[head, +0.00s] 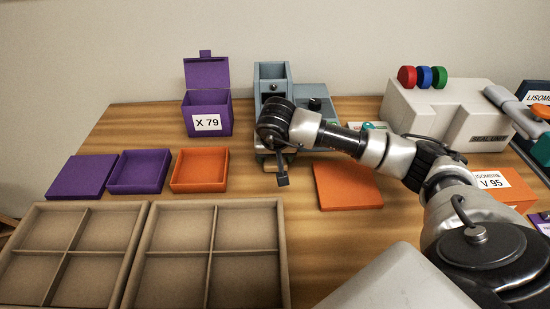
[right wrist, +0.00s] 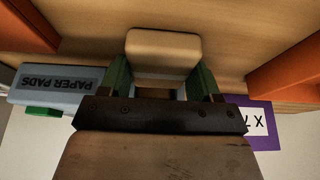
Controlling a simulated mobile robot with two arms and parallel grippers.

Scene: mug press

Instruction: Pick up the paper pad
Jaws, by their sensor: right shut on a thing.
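A pale cream block, which looks like the paper pad (right wrist: 163,48), sits between the green fingers of my right gripper (right wrist: 163,80) in the right wrist view. The gripper is shut on it, with a finger on each side. The grey-blue dispenser (head: 271,72) stands right behind my wrist. Its "PAPER PADS" label (right wrist: 56,82) shows upside down in the right wrist view. My left gripper is not in view.
A purple box marked X 79 (head: 206,110) stands left of the dispenser. Purple (head: 138,172) and orange (head: 200,170) trays lie in front. An orange panel (head: 345,187) lies right of my wrist. Divided beige trays (head: 143,250) fill the front left. A sealing machine (head: 440,108) stands right.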

